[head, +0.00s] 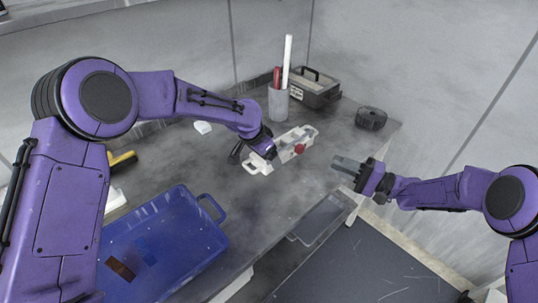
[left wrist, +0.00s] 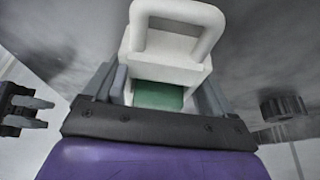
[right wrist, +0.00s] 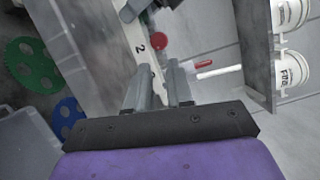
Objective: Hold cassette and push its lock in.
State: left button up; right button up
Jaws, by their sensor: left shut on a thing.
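In the left wrist view the cassette's white body and loop handle (left wrist: 178,14) sit between the fingers, with a green part below. My right gripper (head: 345,163) is empty, right of the cassette and apart from it. Its fingers (right wrist: 160,75) show a narrow gap.
A blue tray (head: 212,240) stands at the front left of the bench. A grey cup (head: 278,104) with red and white sticks, a toolbox (head: 314,90) and a small dark object (head: 371,118) stand at the back. The bench between the cassette and my right gripper is clear.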

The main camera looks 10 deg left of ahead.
aim_at(302, 151)
jog(key=r, duration=0.3)
jog(key=shift+w+d, duration=0.35)
grip_shut()
jog(key=s+d+f+m+t+h, duration=0.1)
jog(key=s+f+m+t+h, duration=0.1)
jog(key=s+t, duration=0.3)
jog(key=shift+s+d+f+t+h, duration=0.35)
jog(key=shift+s+h, duration=0.25)
jog(key=shift+s, duration=0.5)
jog(key=x, duration=1.4)
